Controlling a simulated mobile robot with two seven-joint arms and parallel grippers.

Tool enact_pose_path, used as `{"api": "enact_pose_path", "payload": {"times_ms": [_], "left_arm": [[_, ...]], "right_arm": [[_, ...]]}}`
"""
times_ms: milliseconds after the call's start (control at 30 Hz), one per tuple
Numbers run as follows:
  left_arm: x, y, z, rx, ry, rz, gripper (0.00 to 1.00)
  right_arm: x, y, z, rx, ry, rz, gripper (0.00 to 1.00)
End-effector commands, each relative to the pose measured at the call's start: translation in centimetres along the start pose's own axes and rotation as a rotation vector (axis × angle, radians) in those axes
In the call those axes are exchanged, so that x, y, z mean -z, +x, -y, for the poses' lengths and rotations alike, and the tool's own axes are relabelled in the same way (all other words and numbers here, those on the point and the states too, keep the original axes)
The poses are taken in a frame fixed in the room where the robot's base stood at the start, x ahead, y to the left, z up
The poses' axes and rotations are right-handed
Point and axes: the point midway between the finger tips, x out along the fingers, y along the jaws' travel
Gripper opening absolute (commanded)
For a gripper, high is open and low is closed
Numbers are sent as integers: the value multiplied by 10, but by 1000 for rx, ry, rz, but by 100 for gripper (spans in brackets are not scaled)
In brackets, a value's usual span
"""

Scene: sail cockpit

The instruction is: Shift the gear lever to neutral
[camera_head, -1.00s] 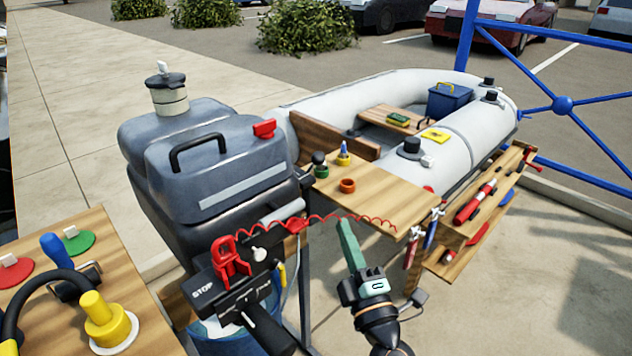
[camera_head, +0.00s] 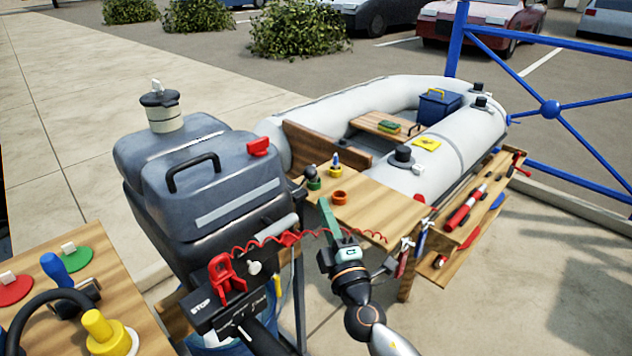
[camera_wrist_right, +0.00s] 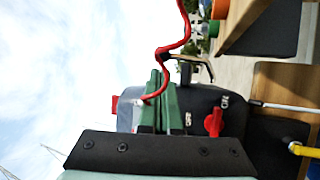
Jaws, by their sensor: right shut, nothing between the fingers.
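The outboard motor (camera_head: 215,190) stands left of centre, with a black control box (camera_head: 225,315) marked STOP in front. A light grey grip-like part (camera_head: 278,228) sticks out at the motor's front, with a small red part (camera_head: 290,238) beside it. A red lever-like part (camera_wrist_right: 213,122) shows on the motor's dark side in the right wrist view. I cannot tell for sure which part is the gear lever. My right gripper (camera_head: 326,212) has green fingers, shut and empty, right of the motor and apart from it; the fingers also show in the wrist view (camera_wrist_right: 163,103). My left gripper is out of view.
A red coiled cord (camera_head: 375,234) runs from the red clip (camera_head: 224,275) across near my right gripper. A wooden shelf (camera_head: 385,208) with small cups lies behind it. A panel with knobs (camera_head: 120,275) stands at lower left.

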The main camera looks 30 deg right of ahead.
Motion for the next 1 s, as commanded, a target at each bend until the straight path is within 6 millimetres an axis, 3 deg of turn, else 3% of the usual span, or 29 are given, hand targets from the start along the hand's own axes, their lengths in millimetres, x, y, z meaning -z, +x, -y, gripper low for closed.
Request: {"api": "enact_pose_path", "payload": {"times_ms": [100,333,1000], "left_arm": [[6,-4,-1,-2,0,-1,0],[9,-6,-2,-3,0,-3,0],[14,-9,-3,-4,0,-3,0]], "right_arm": [[0,25,-3,-3,1,1,0],[0,52,-1,0,1,0,0],[1,64,-1,9,-3,0,0]]}}
